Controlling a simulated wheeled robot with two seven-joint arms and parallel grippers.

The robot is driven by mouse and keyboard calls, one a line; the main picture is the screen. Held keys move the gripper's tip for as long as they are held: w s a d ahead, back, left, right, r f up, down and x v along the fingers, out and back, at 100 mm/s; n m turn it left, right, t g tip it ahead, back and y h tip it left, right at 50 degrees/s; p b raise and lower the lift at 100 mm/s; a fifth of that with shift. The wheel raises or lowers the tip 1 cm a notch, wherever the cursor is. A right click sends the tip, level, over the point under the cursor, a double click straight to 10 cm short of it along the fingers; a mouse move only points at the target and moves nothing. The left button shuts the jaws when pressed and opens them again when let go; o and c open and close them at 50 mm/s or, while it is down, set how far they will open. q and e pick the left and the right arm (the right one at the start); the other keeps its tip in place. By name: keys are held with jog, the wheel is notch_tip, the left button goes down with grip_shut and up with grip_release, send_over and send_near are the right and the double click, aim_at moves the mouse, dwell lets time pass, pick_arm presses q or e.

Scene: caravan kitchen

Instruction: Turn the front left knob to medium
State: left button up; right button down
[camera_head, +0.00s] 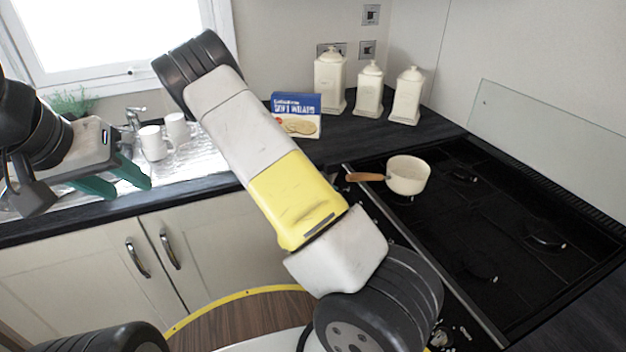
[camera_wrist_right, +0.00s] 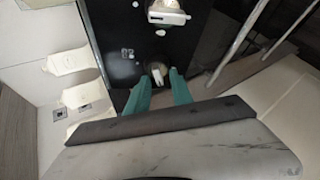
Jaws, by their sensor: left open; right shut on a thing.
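The black hob (camera_head: 480,215) fills the right of the head view. In the right wrist view a dark panel (camera_wrist_right: 118,62) carries a knob (camera_wrist_right: 157,68) between the green fingertips of my right gripper (camera_wrist_right: 159,76). That gripper is shut on the knob, and its fingers partly hide it. Its setting cannot be read. Two more pale knob-like parts show further up the panel. In the head view my right gripper is hidden behind my arm. My left gripper (camera_head: 131,188) is open and empty over the sink drainer at the left.
A cream saucepan (camera_head: 408,176) with a wooden handle stands on the hob. White mugs (camera_head: 153,143) stand by the sink. Chrome bars (camera_wrist_right: 240,35) run along the wrist view's right.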

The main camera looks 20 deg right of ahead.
jog(key=shift+a+f+n+g+y, duration=0.1)
jog(key=shift+n+g+y, duration=0.55)
jog(key=shift+n, duration=1.25)
jog(key=c, duration=1.2)
grip_release()
